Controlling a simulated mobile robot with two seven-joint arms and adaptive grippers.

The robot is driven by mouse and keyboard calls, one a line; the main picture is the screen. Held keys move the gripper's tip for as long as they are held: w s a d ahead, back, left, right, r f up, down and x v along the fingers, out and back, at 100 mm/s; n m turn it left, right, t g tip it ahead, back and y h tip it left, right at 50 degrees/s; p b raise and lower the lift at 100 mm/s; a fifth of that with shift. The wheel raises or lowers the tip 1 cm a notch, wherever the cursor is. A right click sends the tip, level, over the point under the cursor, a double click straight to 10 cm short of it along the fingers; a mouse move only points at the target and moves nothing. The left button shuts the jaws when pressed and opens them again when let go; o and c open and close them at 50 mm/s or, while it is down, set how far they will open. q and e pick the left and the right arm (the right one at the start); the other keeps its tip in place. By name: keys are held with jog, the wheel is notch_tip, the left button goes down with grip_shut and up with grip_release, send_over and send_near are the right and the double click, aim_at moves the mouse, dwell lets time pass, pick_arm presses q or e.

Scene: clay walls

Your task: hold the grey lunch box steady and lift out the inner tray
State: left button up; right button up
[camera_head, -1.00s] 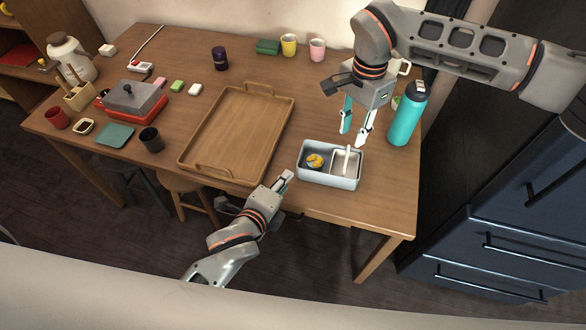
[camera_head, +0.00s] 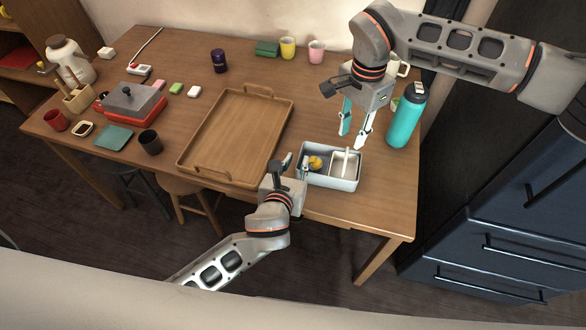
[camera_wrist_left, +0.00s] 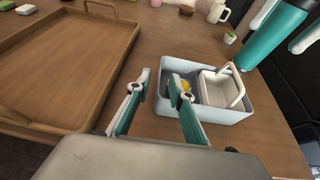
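The grey lunch box (camera_head: 331,182) stands near the table's front edge, also in the left wrist view (camera_wrist_left: 225,116). The white inner tray (camera_head: 338,164) with its upright handle (camera_wrist_left: 236,86) sits in the box's right part. Yellow food (camera_head: 315,162) lies in the left part, half hidden by a finger in the wrist view. My left gripper (camera_head: 296,163) is open at the box's left end; in the wrist view its fingers (camera_wrist_left: 160,80) lie on either side of the left wall. Contact is unclear. My right gripper (camera_head: 355,124) is open and empty, above and behind the box.
A teal bottle (camera_head: 405,117) stands right of the box, close to my right gripper. A large wooden tray (camera_head: 215,171) lies to the left. Pink (camera_head: 317,52) and yellow (camera_head: 288,48) cups stand at the back. Dark drawers (camera_head: 500,230) are at the right.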

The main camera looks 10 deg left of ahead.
aim_at(299, 158)
pick_arm(q)
jog(key=shift+x, duration=1.6)
